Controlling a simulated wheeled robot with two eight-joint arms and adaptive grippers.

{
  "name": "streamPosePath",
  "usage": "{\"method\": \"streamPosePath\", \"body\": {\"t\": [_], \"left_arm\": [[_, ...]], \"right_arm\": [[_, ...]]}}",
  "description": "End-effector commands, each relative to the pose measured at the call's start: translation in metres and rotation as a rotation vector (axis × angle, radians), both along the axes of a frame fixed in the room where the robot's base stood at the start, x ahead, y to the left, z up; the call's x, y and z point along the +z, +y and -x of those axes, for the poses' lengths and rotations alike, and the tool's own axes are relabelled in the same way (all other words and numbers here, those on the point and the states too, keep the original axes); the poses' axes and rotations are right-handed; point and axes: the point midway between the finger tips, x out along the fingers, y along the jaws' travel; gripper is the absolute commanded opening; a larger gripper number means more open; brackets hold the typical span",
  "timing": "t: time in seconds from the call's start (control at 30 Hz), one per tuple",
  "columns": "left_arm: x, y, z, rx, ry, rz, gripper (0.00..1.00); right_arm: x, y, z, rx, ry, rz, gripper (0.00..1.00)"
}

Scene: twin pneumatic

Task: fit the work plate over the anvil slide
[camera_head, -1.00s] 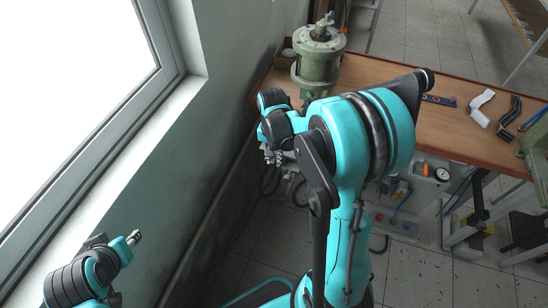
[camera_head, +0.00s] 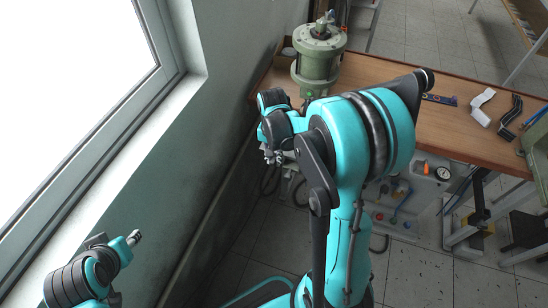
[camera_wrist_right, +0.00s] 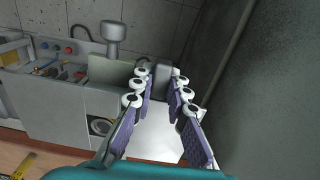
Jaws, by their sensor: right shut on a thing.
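My right gripper (camera_head: 276,157) hangs in front of the bench's left end, small and partly covered by its own wrist. Most of that piece is hidden by the fingers. A pale flat surface (camera_wrist_right: 155,132) shows between the fingers; I cannot tell what it belongs to. The anvil slide cannot be made out. My left gripper (camera_head: 135,237) is at the lower left by the window, too small to read.
A green pneumatic cylinder (camera_head: 318,62) stands at the left end of the wooden bench (camera_head: 450,105). A white and a black bracket lie on the bench's right. A grey cabinet (camera_wrist_right: 55,100) with red buttons is left in the wrist view. The wall is close on the left.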

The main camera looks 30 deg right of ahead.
Motion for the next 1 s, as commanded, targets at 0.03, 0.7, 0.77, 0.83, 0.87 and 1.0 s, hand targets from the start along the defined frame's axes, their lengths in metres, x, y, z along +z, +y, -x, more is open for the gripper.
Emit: {"method": "streamPosePath", "body": {"t": [0.03, 0.7, 0.77, 0.83, 0.87, 1.0], "left_arm": [[-0.001, 0.0, 0.0, 0.0, 0.0, 0.0, 0.4], [0.0, 0.0, 0.0, 0.0, 0.0, 0.0, 0.4], [0.0, 0.0, 0.0, 0.0, 0.0, 0.0, 0.4], [0.0, 0.0, 0.0, 0.0, 0.0, 0.0, 0.4], [0.0, 0.0, 0.0, 0.0, 0.0, 0.0, 0.4], [0.0, 0.0, 0.0, 0.0, 0.0, 0.0, 0.4]], "right_arm": [[-0.001, 0.0, 0.0, 0.0, 0.0, 0.0, 0.0], [0.03, 0.001, 0.0, 0.0, 0.0, 0.0, 0.39], [0.044, 0.001, 0.0, 0.0, 0.0, 0.0, 0.39], [0.06, 0.001, 0.0, 0.0, 0.0, 0.0, 0.39], [0.067, 0.001, 0.0, 0.0, 0.0, 0.0, 0.39], [0.094, 0.002, -0.001, 0.0, 0.0, 0.0, 0.39]]}}
